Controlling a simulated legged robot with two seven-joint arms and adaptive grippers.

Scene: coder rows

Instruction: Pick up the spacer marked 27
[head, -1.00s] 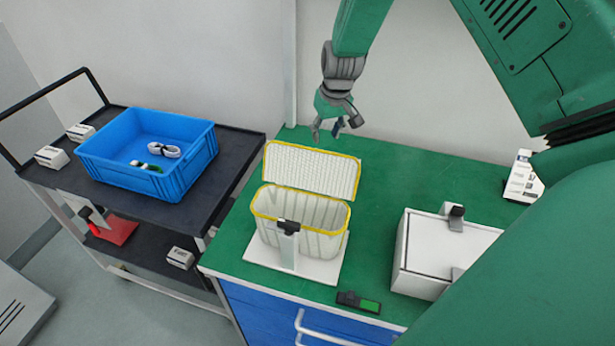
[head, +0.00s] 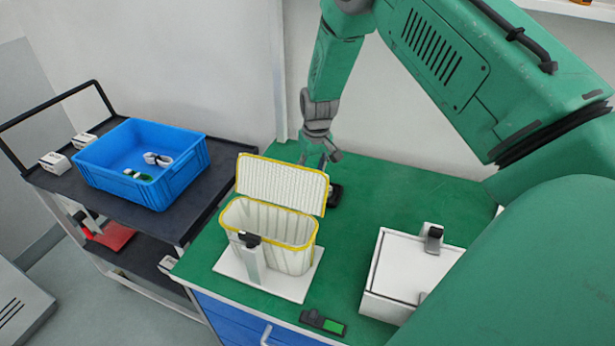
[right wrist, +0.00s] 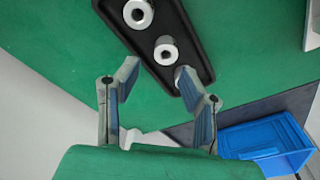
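In the right wrist view, three silver ring-like spacers stand in a row in a black tray (right wrist: 192,32): one at the top edge (right wrist: 137,14), one in the middle (right wrist: 165,50), and one by the right finger (right wrist: 184,76), partly covered by it. I cannot read any number on them. My right gripper (right wrist: 160,72) is open, its fingers pointing at the tray's near end, nothing held. In the head view my right gripper (head: 318,160) is low behind the basket, where a dark bit of the tray (head: 334,194) shows. My left gripper is not in view.
A yellow-rimmed basket (head: 268,245) with its lid raised stands in front of my right gripper. A white box (head: 405,275) is at the right and a small black-green device (head: 323,322) at the front edge. A blue crate (head: 165,185) sits on the cart.

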